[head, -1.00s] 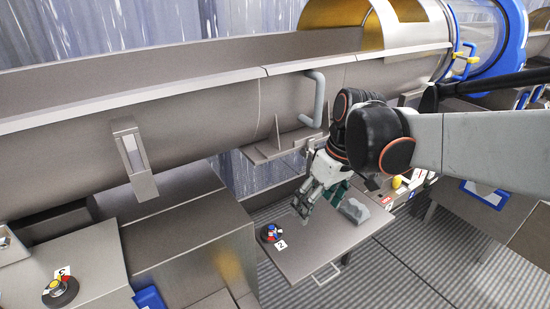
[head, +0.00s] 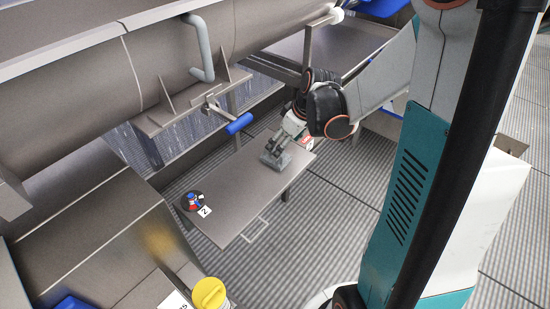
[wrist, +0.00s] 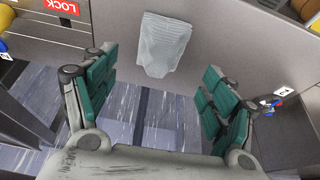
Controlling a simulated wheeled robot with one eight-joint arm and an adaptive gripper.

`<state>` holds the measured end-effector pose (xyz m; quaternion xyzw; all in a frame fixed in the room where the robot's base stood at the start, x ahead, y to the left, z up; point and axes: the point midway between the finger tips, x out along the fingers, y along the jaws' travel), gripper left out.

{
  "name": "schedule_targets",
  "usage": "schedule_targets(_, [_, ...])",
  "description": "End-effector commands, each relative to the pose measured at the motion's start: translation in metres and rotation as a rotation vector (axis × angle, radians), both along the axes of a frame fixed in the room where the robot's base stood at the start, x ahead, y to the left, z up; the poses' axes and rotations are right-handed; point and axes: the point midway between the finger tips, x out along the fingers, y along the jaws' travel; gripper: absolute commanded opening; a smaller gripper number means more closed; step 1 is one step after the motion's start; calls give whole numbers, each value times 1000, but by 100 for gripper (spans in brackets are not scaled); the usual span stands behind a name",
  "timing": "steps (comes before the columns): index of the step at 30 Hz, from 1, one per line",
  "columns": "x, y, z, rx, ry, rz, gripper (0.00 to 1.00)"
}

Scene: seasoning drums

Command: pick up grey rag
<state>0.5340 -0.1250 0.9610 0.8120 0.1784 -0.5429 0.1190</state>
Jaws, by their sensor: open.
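The grey rag (wrist: 163,44) lies flat on the grey table top at the upper middle of the wrist view. It is pale, ribbed and roughly four-sided. My gripper (wrist: 158,78) is open, with its teal-padded fingers spread to the left and right below the rag. Nothing is between the fingers. The rag lies ahead of the fingertips, apart from them. In the head view, my gripper (head: 276,154) is low over the right part of the table (head: 235,195). There I cannot clearly tell the rag from the fingers.
A small dark round base with red and blue parts (head: 192,201) stands at the table's left end, beside a "2" label (head: 204,211). A blue-handled valve (head: 238,124) juts out behind the table. A yellow-capped object (head: 208,293) is at the bottom. The table's middle is clear.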

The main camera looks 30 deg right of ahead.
Motion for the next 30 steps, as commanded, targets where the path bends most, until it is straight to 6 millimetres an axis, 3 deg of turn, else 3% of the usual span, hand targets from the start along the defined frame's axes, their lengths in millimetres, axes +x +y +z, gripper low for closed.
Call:
schedule_targets(3, [5, 3, -15, 0, 0, 1, 78])
schedule_targets(11, [10, 5, -27, 0, 0, 1, 78])
schedule_targets(20, [26, 11, -64, 0, 0, 1, 78])
schedule_targets(28, [27, 11, -66, 0, 0, 0, 78])
schedule_targets(30, [27, 11, -66, 0, 0, 0, 62])
